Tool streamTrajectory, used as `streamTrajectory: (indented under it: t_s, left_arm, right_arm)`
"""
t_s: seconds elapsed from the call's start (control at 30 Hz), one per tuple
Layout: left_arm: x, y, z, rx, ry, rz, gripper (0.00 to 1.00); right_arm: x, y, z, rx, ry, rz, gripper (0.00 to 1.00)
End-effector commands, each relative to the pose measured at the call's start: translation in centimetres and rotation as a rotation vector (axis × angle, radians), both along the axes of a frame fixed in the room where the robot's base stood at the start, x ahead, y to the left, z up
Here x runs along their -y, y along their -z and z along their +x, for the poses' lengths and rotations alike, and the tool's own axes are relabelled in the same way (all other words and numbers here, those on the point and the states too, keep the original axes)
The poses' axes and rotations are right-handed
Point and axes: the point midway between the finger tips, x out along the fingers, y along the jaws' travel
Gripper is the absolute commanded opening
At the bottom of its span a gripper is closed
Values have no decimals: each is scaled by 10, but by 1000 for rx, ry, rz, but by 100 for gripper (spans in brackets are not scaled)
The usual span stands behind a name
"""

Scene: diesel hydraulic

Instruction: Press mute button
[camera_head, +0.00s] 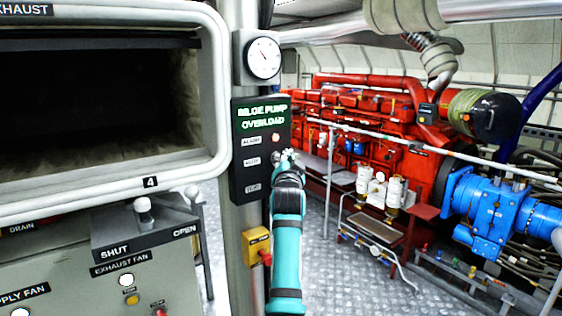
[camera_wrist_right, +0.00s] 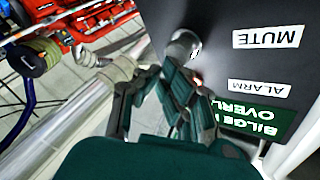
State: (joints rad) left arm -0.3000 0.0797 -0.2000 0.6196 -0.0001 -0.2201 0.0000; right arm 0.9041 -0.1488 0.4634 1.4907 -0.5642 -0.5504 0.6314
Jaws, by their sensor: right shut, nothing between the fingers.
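The black alarm panel (camera_head: 240,173) is fixed to a post in the head view. Its labels read ALARM, MUTE and TEST from top to bottom. The MUTE label (camera_wrist_right: 268,37) shows upside down in the wrist view, with a round metal mute button (camera_wrist_right: 183,46) beside it. My right gripper (camera_head: 286,156) is shut and empty at the panel's right side, level with the MUTE label. In the wrist view its fingertips (camera_wrist_right: 157,72) are close to the button; I cannot tell whether they touch it. My left gripper is not in view.
A green BILGE PUMP OVERLOAD display (camera_head: 262,116) and a red alarm lamp (camera_head: 276,137) are lit above. A gauge (camera_head: 263,58) sits over the panel, and a yellow box (camera_head: 256,246) below. A red engine (camera_head: 385,110) stands behind railings at right.

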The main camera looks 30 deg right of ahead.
Motion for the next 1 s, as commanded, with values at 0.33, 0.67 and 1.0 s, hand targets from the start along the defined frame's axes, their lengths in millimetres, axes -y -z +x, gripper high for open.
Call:
streamTrajectory:
  t_s: [0.33,0.67,1.0]
  left_arm:
    - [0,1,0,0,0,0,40]
    - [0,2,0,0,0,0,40]
    - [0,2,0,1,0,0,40]
  right_arm:
    - [0,0,4,1,0,1,0]
    - [-1,0,8,0,-1,0,0]
    - [-1,0,10,0,-1,0,0]
